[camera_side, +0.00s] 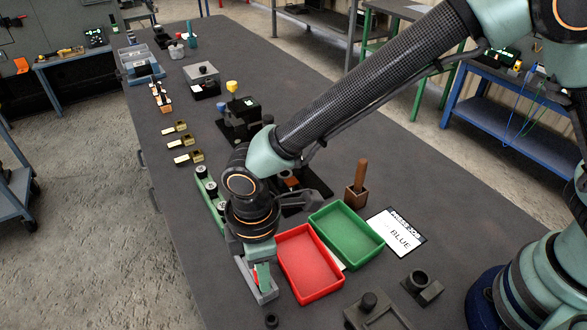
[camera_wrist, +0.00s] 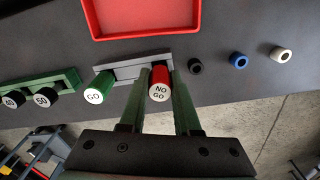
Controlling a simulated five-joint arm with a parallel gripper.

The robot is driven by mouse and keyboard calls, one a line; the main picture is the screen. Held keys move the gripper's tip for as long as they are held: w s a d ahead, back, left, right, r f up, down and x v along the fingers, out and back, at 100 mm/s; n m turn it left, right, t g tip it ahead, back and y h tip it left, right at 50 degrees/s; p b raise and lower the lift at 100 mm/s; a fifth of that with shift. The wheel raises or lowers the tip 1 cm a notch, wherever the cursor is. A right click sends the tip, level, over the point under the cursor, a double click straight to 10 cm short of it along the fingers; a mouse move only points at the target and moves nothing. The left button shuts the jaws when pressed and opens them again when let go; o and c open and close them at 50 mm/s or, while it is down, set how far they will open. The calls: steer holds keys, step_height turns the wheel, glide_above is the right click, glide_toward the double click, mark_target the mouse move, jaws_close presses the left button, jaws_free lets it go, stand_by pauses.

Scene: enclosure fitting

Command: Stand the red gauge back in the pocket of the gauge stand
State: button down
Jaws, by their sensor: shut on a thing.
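The red gauge (camera_wrist: 159,86), its white end marked NO GO, is between the two fingers of my gripper (camera_wrist: 160,92) in the wrist view. My gripper is shut on it. The grey gauge stand (camera_wrist: 130,71) lies behind, with the red gauge over its right end. I cannot tell whether the gauge's foot is in the pocket. The green gauge (camera_wrist: 98,88), marked GO, stands at the stand's left part. In the side view my gripper (camera_side: 258,264) points down at the stand (camera_side: 268,297), and hides most of the gauges.
A red tray (camera_side: 310,263) lies close to the right of the stand, with a green tray (camera_side: 346,235) behind it. A green rack (camera_wrist: 42,88) with black plugs is to the left in the wrist view. Black (camera_wrist: 195,66), blue (camera_wrist: 239,61) and white (camera_wrist: 280,55) rings lie to the right.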

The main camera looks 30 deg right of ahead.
steer(key=shift+f, duration=0.5)
steer(key=c, duration=0.5)
jaws_free()
steer(key=shift+c, duration=0.2)
step_height(320, 180, up, 12)
steer(key=w+d+r+m+t+y, duration=0.15)
steer(key=d+r+m, duration=0.25)
steer(key=d, duration=0.5)
steer(key=w+d+r+m+t, duration=0.1)
steer(key=w+d+r+m, duration=0.25)
steer(key=d, duration=0.45)
steer(key=s+d+m+t, duration=0.1)
steer(key=s+d+m, duration=0.1)
steer(key=d, duration=0.6)
steer(key=s+d+r+m+t+h, duration=0.1)
steer(key=s+d+m+t, duration=0.1)
steer(key=d+m, duration=0.3)
steer(key=s+d, duration=0.1)
steer(key=d, duration=0.2)
steer(key=shift+d+r, duration=0.25)
steer(key=shift+r, duration=0.05)
